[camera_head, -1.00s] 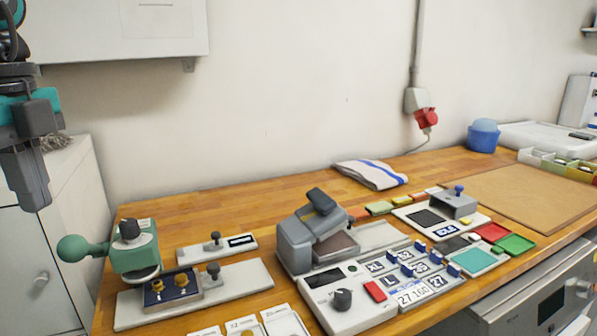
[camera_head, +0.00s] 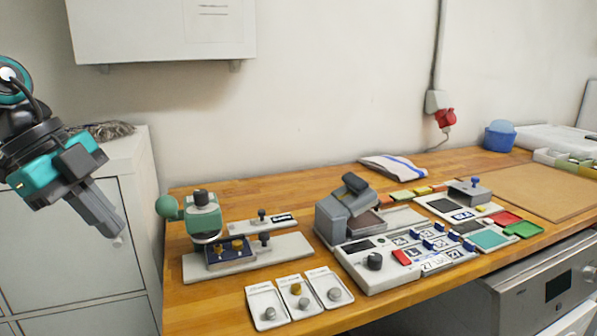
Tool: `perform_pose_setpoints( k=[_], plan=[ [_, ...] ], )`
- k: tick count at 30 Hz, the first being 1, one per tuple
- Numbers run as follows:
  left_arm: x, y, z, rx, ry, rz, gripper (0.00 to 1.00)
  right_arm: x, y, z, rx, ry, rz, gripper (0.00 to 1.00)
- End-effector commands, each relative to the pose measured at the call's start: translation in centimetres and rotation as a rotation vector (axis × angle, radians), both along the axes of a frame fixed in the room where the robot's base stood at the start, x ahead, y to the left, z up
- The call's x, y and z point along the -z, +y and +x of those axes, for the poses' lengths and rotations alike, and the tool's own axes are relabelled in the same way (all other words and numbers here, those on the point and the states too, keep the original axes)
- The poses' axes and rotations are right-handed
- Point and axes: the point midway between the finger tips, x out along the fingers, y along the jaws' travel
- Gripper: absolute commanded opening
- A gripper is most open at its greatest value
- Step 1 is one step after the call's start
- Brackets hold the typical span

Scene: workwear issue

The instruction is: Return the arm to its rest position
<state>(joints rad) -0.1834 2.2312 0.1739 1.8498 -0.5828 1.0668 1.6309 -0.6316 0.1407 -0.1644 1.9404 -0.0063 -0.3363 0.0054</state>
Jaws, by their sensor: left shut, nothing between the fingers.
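My left gripper (camera_head: 118,238) shows at the left of the head view. It is shut and empty, with its fingers pointing down and to the right. It hangs in front of the grey cabinet (camera_head: 75,265), left of the wooden worktop (camera_head: 330,182), and touches nothing that I can see. The upper part of my left arm is cut off by the picture's left edge. My right gripper is not in view.
A green press (camera_head: 203,215) stands at the worktop's left end, with small trays (camera_head: 268,306) before it. A grey machine with a keyed panel (camera_head: 345,210) stands mid-worktop. A wall cabinet (camera_head: 160,30) hangs above.

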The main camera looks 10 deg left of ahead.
Motion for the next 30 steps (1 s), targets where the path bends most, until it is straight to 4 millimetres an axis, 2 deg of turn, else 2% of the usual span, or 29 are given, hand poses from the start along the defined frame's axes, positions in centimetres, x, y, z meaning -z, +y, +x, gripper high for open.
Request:
perform_pose_setpoints(
  k=[3,9,17,23,26,30],
  plan=[
    [2.4,-1.3,1.3,0.000,-0.126,-0.204,0.00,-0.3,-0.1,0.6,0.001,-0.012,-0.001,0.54],
    [5.5,-2.5,3.7,-0.121,-0.392,-0.501,0.00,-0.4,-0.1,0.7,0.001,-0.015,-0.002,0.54],
    [9.8,-1.0,5.4,-0.489,-0.672,-0.689,0.00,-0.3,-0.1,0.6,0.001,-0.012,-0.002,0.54],
    [15.1,1.1,4.2,-0.861,-0.745,-0.663,0.00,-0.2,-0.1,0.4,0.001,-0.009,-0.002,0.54],
    [18.5,1.7,2.6,-1.045,-0.719,-0.601,0.00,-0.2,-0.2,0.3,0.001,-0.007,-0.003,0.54],
    [23.5,1.5,-0.8,-1.274,-0.605,-0.478,0.00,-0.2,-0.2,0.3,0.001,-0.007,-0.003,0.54]
  ],
)
